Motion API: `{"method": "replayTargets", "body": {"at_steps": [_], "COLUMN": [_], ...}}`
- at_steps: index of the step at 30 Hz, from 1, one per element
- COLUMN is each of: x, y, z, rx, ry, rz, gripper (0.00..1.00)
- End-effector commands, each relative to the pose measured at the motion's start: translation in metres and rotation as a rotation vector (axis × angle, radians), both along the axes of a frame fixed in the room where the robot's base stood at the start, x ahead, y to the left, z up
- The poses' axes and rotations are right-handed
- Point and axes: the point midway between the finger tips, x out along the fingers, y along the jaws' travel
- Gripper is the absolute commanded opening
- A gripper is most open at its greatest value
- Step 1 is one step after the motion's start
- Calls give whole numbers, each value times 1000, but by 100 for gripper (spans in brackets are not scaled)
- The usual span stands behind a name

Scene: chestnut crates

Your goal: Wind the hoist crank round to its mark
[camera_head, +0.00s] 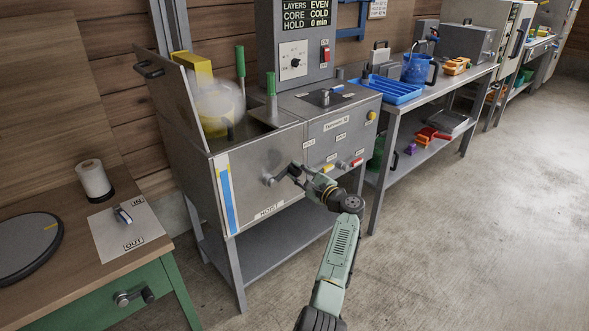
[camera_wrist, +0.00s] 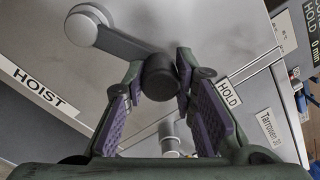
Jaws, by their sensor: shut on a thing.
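The hoist crank (camera_head: 268,180) is on the front of the grey steel machine (camera_head: 255,160), above the label HOIST (camera_head: 269,210). In the wrist view its round pale hub (camera_wrist: 88,25) is at the upper left, and a dark arm (camera_wrist: 120,45) runs down and right to a black knob (camera_wrist: 158,82). My gripper (camera_head: 296,172) is at the front panel. In the wrist view its purple-padded fingers (camera_wrist: 158,66) are shut on the knob, one on each side. I cannot make out the crank's mark in either view.
A blue strip (camera_head: 227,200) with a yellow top runs down the panel's left edge. Coloured levers (camera_head: 357,162) and a HOLD label (camera_wrist: 229,92) lie right of the crank. A wooden bench (camera_head: 70,270) stands left; the floor (camera_head: 480,250) at right is clear.

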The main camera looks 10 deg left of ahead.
Motion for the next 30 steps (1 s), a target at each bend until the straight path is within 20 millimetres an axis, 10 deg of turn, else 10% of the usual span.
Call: {"method": "replayTargets", "body": {"at_steps": [30], "x": [3], "y": [-2], "z": [-67], "rx": [571], "ry": [720], "rz": [-7], "gripper": [0]}}
